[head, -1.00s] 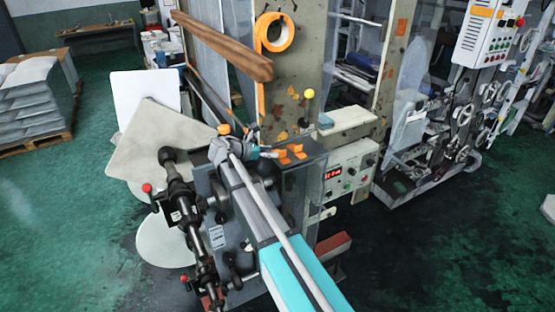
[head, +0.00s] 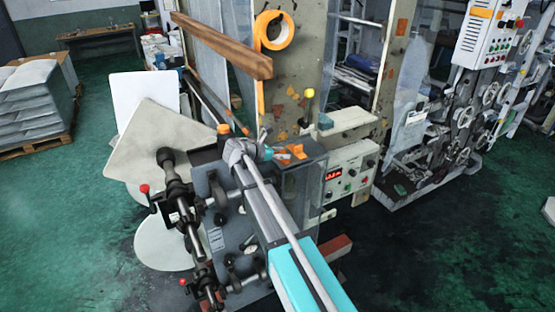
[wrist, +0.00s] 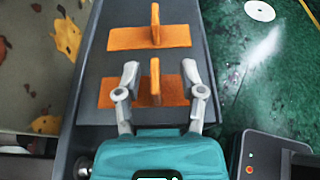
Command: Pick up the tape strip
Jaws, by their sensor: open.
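Two orange tape strips lie on a dark grey ledge (wrist: 97,72), each with a flat part and an upright tab. The nearer strip (wrist: 173,91) has its tab between my open fingers. The farther strip (wrist: 180,37) lies beyond the fingertips. My gripper (wrist: 160,75) is open, one finger on each side of the nearer tab, with no visible grip on it. In the head view my gripper (head: 267,153) is beside the small orange strips (head: 297,150) on top of the machine. My arm hides part of the ledge there.
An orange tape roll (head: 289,32) hangs on the post above, beside a brown wooden bar (head: 220,45). A control box (head: 350,170) stands to the right. Black shafts with red knobs (head: 145,188) stand to the left. Green floor lies open beyond.

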